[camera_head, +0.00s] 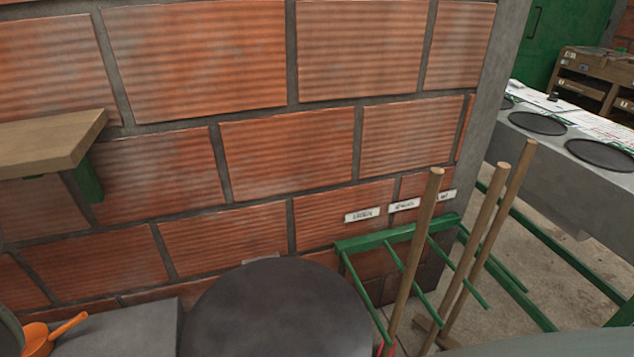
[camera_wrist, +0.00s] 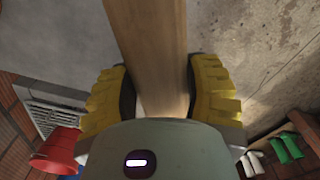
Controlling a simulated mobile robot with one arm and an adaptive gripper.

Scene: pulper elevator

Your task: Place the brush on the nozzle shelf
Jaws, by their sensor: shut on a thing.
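My gripper (camera_wrist: 160,96) shows in the wrist view, its two yellow ridged pads closed on either side of a wooden bar. The bar looks like the handle of the brush (camera_wrist: 150,40); it runs up out of the top of the picture, and no bristles show. The gripper and the held piece cannot be made out in the head view. A wooden shelf (camera_head: 45,143) on a green bracket is fixed to the brick wall at the left of the head view. Its left part is cut off, and I cannot tell whether it is the nozzle shelf.
A green rack (camera_head: 400,234) with several wooden-handled tools (camera_head: 415,250) stands at the right by the wall. A dark round surface (camera_head: 277,312) is at lower centre, an orange scoop (camera_head: 50,338) at lower left. The wrist view shows a red bucket (camera_wrist: 62,150) and a floor grate (camera_wrist: 48,112).

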